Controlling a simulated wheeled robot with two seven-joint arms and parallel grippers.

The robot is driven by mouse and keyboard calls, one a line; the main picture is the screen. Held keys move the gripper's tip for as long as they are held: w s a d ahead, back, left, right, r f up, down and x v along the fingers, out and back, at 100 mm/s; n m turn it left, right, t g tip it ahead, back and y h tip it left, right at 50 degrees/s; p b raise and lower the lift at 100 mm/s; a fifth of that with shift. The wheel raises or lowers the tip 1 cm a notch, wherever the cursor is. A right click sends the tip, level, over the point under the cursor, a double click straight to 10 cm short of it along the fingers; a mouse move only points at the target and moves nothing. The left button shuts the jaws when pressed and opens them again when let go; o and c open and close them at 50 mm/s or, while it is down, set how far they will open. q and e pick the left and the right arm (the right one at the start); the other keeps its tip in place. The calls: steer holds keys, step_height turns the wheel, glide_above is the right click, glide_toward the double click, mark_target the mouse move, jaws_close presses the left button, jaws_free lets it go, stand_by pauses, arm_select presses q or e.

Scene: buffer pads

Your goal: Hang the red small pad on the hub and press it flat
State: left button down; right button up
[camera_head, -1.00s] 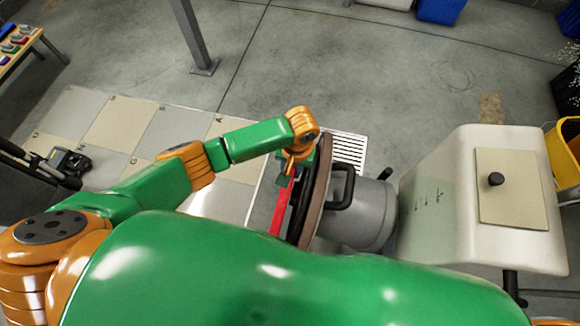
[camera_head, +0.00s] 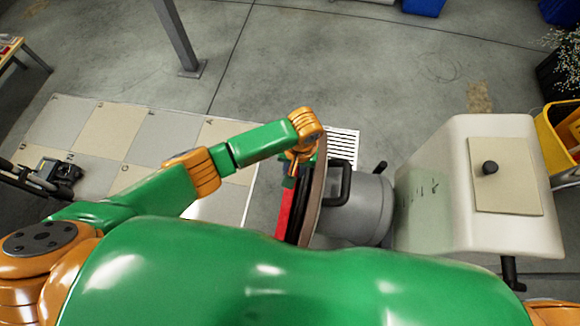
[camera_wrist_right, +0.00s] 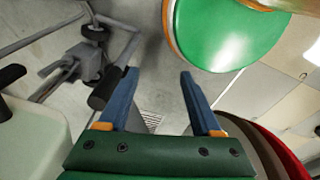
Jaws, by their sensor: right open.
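The red pad (camera_head: 285,212) shows edge-on in the head view as a narrow upright strip. It is against or very close to the dark face of a round brown-rimmed wheel (camera_head: 316,205), which seems to carry the hub; the hub itself is hidden. My left gripper (camera_head: 291,166) is at the pad's upper end, and its jaws are too hidden to judge. In the right wrist view my right gripper (camera_wrist_right: 158,88) has its blue fingers apart with nothing between them. The red pad's edge (camera_wrist_right: 277,152) and the brown wheel (camera_wrist_right: 255,145) show there at the lower right.
A grey motor housing (camera_head: 358,210) with a black handle (camera_head: 340,183) stands behind the wheel. A cream machine body (camera_head: 440,195) is to its right. A yellow bin (camera_head: 560,140) stands at the far right. A grey post (camera_head: 180,40) rises from open floor at the back.

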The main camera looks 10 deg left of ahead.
arm_select(q)
steer(key=shift+d, duration=0.3)
steer(key=shift+r, duration=0.1)
steer(key=shift+p, duration=0.45)
steer(key=shift+f, duration=0.3)
stand_by(0.3)
